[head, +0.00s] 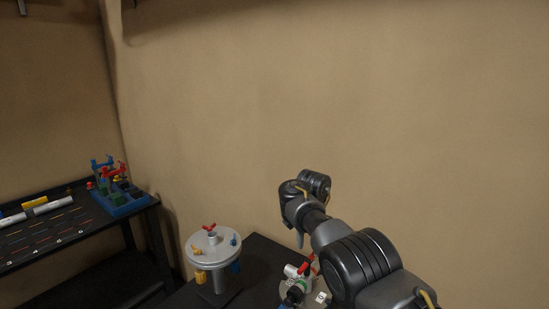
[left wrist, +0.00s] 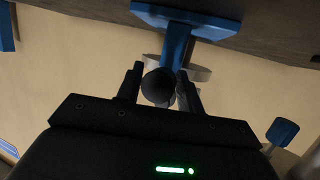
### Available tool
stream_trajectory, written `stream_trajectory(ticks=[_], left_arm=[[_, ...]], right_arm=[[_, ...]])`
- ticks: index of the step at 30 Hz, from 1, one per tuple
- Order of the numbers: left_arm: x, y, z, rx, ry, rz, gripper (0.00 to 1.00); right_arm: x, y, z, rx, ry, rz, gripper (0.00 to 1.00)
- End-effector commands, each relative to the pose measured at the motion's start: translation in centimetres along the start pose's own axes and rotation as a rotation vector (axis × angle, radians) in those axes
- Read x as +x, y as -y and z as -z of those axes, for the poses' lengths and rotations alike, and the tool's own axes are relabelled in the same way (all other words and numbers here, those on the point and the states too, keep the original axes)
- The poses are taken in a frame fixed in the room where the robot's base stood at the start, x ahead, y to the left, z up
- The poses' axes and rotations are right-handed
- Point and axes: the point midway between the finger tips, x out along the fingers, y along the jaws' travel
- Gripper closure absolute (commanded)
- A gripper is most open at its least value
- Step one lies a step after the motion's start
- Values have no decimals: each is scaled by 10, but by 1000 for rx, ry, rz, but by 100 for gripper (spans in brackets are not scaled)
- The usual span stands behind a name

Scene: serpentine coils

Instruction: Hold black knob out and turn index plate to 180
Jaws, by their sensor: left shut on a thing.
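In the left wrist view, my left gripper (left wrist: 160,83) has its two black fingers shut on a dark round knob (left wrist: 157,87), seen end-on between the fingertips. A blue post (left wrist: 178,48) under a blue block and a pale grey disc edge (left wrist: 199,73) show just behind it. In the head view, my right arm comes in from the right; its dark end section (head: 304,205) is bent over, and I cannot make out the jaws. I cannot tell for sure which part is the index plate, and no 180 mark is readable.
A grey round-topped stand (head: 214,246) with red, yellow and blue handles stands on a dark table (head: 256,256). A white fitting with red and green parts (head: 297,271) sits beside my right arm. A black bench (head: 143,213) at left holds a blue tray (head: 122,207) of coloured parts.

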Motion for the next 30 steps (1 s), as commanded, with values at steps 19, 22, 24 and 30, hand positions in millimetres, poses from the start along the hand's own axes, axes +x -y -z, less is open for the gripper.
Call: stream_trajectory(ticks=[19, 22, 24, 30], left_arm=[[-13, -6, -6, 0, 2, -4, 83], [-13, -6, -6, 0, 3, -4, 83], [-13, -6, -6, 0, 3, -4, 83], [-13, -6, -6, 0, 4, -5, 83]], right_arm=[[-9, 0, 0, -1, 0, 0, 60], [-10, 0, 0, -1, 0, 0, 60], [-9, 0, 0, -1, 0, 0, 60], [0, 0, 0, -2, 2, -1, 60]])
